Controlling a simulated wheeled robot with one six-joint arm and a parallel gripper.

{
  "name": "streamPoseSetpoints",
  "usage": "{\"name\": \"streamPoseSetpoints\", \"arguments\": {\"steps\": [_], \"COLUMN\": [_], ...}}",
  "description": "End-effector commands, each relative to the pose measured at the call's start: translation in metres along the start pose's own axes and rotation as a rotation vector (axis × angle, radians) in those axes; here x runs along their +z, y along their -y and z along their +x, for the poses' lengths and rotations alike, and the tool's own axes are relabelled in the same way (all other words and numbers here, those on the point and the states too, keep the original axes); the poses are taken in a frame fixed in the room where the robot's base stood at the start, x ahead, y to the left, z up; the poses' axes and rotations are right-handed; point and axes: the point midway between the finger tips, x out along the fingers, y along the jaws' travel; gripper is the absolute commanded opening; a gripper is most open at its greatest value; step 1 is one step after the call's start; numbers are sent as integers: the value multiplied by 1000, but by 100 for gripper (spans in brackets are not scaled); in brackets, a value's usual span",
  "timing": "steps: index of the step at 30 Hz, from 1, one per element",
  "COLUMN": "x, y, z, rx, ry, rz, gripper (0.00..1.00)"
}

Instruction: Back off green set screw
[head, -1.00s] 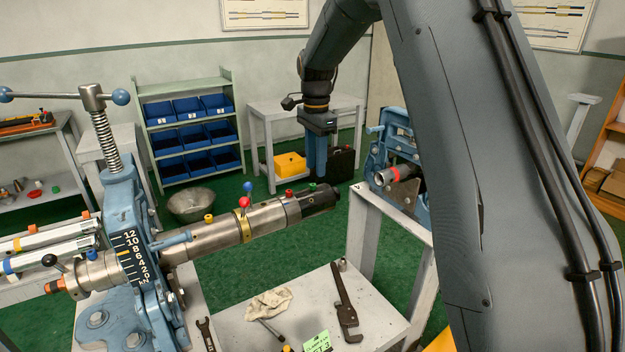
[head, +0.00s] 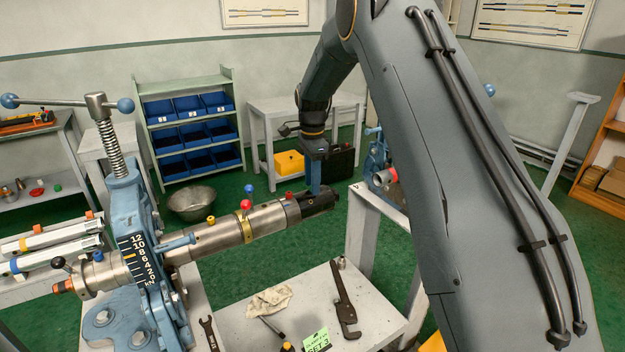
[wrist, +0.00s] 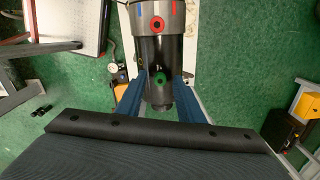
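The green set screw (wrist: 160,77) sits on the dark end section (wrist: 161,52) of the horizontal pipe assembly in the wrist view. In the head view, my gripper (head: 316,186) hides it. My gripper is over that dark end, pointing down. In the wrist view its two blue fingers (wrist: 160,84) are spread, one on each side of the dark section, with the green screw between them. Whether a finger touches the section cannot be told. A red screw (wrist: 157,23) is on the steel collar beyond, also visible in the head view (head: 289,195).
A blue vise (head: 135,235) with a force scale holds the pipe at left. A second vise (head: 376,160) stands behind my arm.

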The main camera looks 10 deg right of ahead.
Motion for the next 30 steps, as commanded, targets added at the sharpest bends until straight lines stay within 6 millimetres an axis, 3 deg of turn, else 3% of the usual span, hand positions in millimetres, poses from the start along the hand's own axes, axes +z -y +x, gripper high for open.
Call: {"name": "streamPoseSetpoints", "arguments": {"steps": [5, 11, 22, 30], "x": [0, 0, 0, 0], "y": [0, 0, 0, 0], "z": [0, 0, 0, 0], "rx": [0, 0, 0, -1], "ry": [0, 0, 0, 0], "rz": [0, 0, -42, -209], "gripper": [34, 0, 0, 0]}}
